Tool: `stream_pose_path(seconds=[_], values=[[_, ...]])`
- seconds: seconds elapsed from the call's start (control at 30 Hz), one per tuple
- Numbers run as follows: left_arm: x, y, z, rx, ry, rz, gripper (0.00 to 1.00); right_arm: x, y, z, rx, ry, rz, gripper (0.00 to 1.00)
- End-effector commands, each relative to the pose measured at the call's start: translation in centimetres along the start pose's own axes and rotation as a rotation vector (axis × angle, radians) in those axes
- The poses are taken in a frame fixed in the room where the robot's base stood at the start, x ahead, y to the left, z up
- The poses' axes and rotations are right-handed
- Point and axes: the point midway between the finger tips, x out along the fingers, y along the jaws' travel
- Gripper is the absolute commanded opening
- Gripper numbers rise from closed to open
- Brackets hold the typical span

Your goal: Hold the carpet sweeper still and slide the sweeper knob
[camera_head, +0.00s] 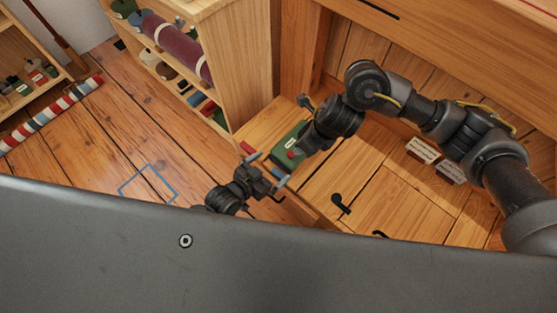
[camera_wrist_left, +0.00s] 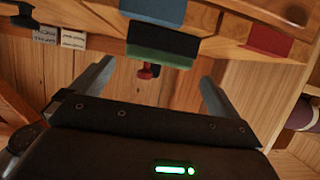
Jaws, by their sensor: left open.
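The carpet sweeper (camera_head: 284,158) is a small green body with a white label, near the left end of the wooden surface. Its sweeper knob (camera_head: 291,154) is red. In the left wrist view the sweeper's green edge (camera_wrist_left: 160,60) is upper middle, with the red knob (camera_wrist_left: 147,71) below it. My left gripper (camera_head: 266,176) is open, in front of the sweeper; its fingers (camera_wrist_left: 155,72) flank the knob at a distance, apart from it. My right gripper (camera_head: 312,124) is at the sweeper's right side; its arm hides the fingertips, so I cannot tell whether it grips.
Black hooks (camera_head: 340,204) and label cards (camera_head: 422,150) are on the woodwork at right. A shelf with rolls (camera_head: 218,20) stands behind. The floor around the blue outline (camera_head: 148,186) is clear.

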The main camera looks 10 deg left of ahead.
Motion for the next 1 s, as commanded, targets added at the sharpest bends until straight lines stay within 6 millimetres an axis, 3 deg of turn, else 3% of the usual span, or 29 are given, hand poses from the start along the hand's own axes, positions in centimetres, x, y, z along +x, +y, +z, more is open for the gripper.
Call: stream_pose_path(seconds=[0.3, 0.5, 0.97, 1.0], values=[[5.7, 0.0, -0.1, -0.001, 0.000, 0.001, 1.00, 0.0, 0.0, 0.0, 0.000, 0.000, 0.000, 0.36], [8.3, 0.0, -0.1, 0.000, -0.001, 0.000, 1.00, 0.0, 0.0, 0.0, 0.000, 0.000, 0.000, 0.36], [9.5, 0.0, 0.0, 0.001, -0.001, 0.000, 1.00, 0.0, 0.0, 0.0, 0.000, 0.000, 0.000, 0.36], [9.5, 0.0, 0.0, 0.001, -0.001, 0.000, 0.96, 0.0, 0.0, 0.0, 0.000, 0.000, 0.000, 0.36]])
